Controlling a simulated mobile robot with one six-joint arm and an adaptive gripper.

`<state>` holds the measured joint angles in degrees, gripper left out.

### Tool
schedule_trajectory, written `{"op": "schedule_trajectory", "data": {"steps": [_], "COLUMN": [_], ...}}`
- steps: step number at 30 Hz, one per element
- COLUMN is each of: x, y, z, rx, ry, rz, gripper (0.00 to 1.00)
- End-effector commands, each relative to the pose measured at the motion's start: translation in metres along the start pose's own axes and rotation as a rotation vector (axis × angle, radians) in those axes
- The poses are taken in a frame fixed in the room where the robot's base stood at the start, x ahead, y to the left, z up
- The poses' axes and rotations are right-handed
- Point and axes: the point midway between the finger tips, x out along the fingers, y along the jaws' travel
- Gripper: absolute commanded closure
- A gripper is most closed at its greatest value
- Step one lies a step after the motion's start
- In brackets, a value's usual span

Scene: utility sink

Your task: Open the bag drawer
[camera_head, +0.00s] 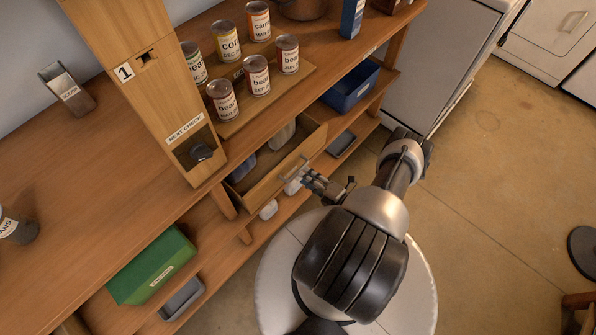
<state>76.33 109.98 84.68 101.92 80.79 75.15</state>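A wooden drawer (268,187) under the counter stands pulled out, and I see into it from above. A pale rolled or bag-like item (283,136) and a grey-blue item (243,168) lie inside. Its light metal handle (292,170) is on the front face. My gripper (303,181) is at the handle, in front of the drawer. It is small in the picture, so I cannot tell whether its fingers are closed around the handle or only beside it.
Several labelled cans (256,75) stand on the counter beside a wooden dispenser (150,80). A green box (152,266), a blue bin (350,87) and grey trays sit on lower shelves. White items lie below the drawer. Open floor (480,190) is at right.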

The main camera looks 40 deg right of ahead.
Motion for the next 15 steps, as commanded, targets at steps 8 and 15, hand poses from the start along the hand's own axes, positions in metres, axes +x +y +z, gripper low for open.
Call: {"op": "schedule_trajectory", "data": {"steps": [8,15], "x": [0.044,0.055], "y": [-0.001,0.000], "z": [-0.001,0.000], "rx": [0.000,0.001], "ry": [0.004,0.001], "rz": [0.000,0.000], "gripper": [0.70,0.70]}}
